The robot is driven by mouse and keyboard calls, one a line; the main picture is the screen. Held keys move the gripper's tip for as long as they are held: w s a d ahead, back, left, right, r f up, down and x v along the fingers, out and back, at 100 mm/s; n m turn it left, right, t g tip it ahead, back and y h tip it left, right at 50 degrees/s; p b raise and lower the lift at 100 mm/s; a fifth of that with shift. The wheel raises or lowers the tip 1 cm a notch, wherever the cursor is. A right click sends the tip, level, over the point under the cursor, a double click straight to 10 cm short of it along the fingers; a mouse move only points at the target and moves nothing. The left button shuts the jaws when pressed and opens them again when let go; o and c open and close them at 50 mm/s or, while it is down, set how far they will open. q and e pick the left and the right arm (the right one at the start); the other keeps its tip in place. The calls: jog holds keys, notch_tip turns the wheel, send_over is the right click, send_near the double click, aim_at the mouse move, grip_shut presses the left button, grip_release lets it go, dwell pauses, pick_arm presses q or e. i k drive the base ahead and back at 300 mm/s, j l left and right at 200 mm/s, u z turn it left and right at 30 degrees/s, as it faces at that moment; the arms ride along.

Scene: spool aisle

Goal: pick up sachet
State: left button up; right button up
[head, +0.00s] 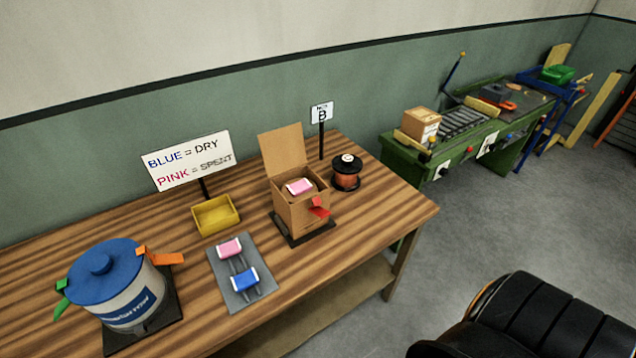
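Three sachets show in the head view. A pink sachet (299,187) lies in the mouth of an open cardboard box (298,214). Another pink sachet (230,248) and a blue sachet (244,279) lie on a grey plate (262,262) at the table's front. A sign (188,160) behind them reads "BLUE = DRY, PINK = SPENT". Neither of my grippers is in view.
A yellow tray (215,215) stands behind the plate. A blue-lidded pot (110,280) is at left, and a copper spool (347,172) sits right of the box. A black padded chair (545,325) is at lower right. A green bench (455,150) stands farther back.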

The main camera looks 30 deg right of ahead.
aim_at(296, 189)
jog(key=j+z, duration=0.15)
jog(key=z, duration=0.35)
jog(key=k+j+z, duration=0.1)
jog(key=z, duration=0.4)
